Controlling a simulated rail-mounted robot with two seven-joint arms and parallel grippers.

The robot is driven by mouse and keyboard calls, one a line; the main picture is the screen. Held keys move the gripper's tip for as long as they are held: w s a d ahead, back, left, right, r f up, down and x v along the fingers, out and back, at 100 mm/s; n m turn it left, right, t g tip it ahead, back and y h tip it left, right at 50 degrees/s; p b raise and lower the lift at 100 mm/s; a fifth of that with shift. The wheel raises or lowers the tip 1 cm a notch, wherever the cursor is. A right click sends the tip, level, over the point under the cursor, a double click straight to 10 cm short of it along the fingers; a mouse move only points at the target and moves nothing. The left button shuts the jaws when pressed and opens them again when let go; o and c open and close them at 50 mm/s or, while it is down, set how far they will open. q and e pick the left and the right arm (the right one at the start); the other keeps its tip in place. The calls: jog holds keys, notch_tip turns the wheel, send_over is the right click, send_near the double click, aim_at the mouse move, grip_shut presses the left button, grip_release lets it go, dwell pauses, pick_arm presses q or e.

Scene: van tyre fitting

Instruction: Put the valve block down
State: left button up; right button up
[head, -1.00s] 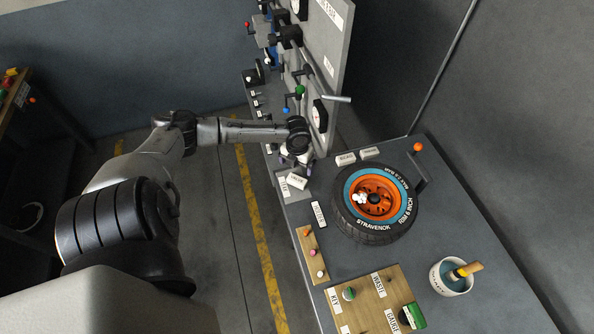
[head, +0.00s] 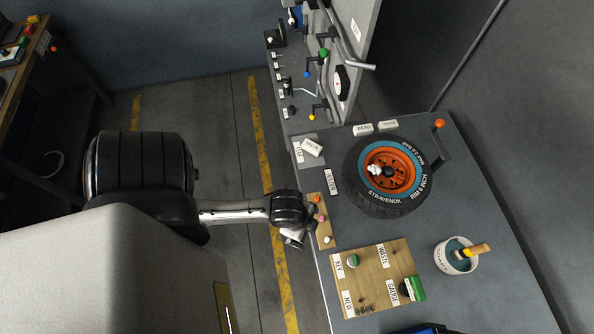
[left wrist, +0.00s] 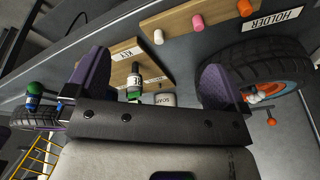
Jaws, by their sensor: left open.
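The valve block (head: 312,147) is a small white block with dark lettering. In the head view it lies at the left edge of the bench, on or against a grey pad with a white label beside it; the exact contact is unclear. My left gripper (head: 293,238) is well nearer than the block, by the bench's left edge, and apart from it. In the left wrist view its two purple-lined jaws (left wrist: 155,75) are spread with nothing held between them. I cannot make out the block in the left wrist view. My right gripper is out of view.
A tyre on an orange rim (head: 360,190) lies on the bench. A wooden strip with coloured pegs (head: 325,232) is close to my left gripper. A labelled wooden board (head: 378,268) and a pot with a brush (head: 447,258) stand nearer. A gauge panel (head: 355,85) rises behind.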

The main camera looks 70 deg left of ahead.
pick_arm(q)
jog(key=r+n, duration=0.1)
jog(key=n, duration=0.1)
jog(key=s+r+n, duration=0.1)
jog(key=n, duration=0.1)
jog(key=s+d+r+n, duration=0.1)
jog(key=n, duration=0.1)
jog(key=shift+s+r+t+y, duration=0.25)
jog(key=shift+r+t+y, duration=0.05)
jog(key=shift+t+y, duration=0.1)
jog(key=shift+r, duration=0.1)
notch_tip(320, 180, up, 9)
jog(key=p, duration=0.9)
